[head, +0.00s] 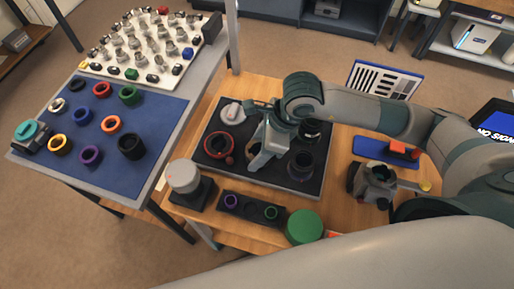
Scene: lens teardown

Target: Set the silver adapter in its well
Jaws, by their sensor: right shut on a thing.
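My right gripper (254,160) is over the middle of the dark tray (273,182), with its pale fingers pointing down. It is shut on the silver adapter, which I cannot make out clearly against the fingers. A silver-white round part (232,112) sits at the tray's far left corner, beside the hand. A red ring (219,146) is on the tray left of the fingers. A dark part with a purple ring (300,165) is to their right, and another dark round part (310,130) is behind it. The well under the gripper is hidden. My left gripper is out of view.
A grey-topped stand (183,178), a small dark rack (250,210) and a green disc (304,227) line the near edge. A blue tray (384,151) lies right. Coloured rings lie on the blue mat (105,132) of the left table, before a white board (140,50).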

